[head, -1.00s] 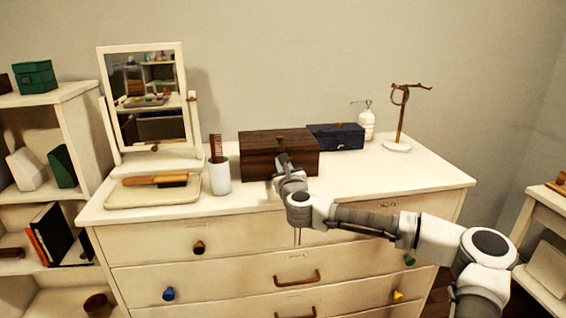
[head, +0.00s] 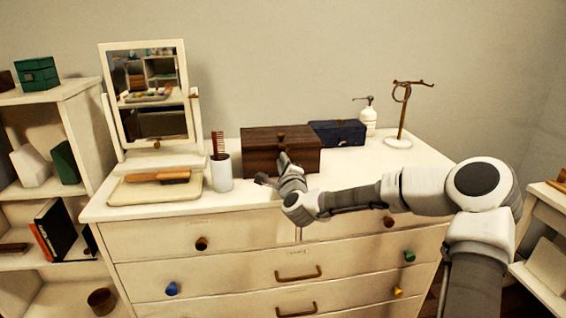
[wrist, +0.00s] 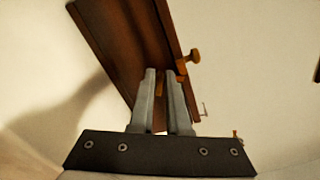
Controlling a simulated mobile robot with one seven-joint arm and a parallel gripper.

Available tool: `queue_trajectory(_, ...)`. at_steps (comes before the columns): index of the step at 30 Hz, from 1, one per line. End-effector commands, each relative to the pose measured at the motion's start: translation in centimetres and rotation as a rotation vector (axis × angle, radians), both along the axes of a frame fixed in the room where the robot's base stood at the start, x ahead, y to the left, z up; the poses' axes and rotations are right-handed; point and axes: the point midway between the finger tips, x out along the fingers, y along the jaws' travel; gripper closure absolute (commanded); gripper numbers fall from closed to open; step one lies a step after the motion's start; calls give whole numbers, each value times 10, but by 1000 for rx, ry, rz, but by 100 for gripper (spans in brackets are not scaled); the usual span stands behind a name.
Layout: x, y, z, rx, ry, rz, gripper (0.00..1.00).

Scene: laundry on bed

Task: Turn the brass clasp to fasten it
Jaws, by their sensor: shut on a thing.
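A dark brown wooden box (head: 262,157) stands on the dresser top, its lid down. A small brass knob (wrist: 192,56) sticks out from the lid side of the box, shown in the wrist view. The brass clasp (wrist: 159,88) shows between my fingers on the box front. My gripper (wrist: 163,80) is shut on the clasp, with a finger on each side, and the box appears tilted in the wrist view. In the head view my gripper (head: 283,159) is at the middle of the box front and partly hides the clasp, so its exact turn is hard to tell.
A blue box (head: 340,133), white pump bottle (head: 367,120) and jewellery stand (head: 402,115) are to the right. A white cup (head: 221,174) with a comb, a tray (head: 130,190) with a brush and a mirror (head: 150,95) are left. The dresser's right front top is clear.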

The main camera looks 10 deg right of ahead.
Motion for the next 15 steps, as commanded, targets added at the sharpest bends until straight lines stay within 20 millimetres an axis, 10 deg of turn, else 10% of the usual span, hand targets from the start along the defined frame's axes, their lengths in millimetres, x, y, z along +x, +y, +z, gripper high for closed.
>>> queue_trajectory(15,0,0,-3,-378,0,-2,100)
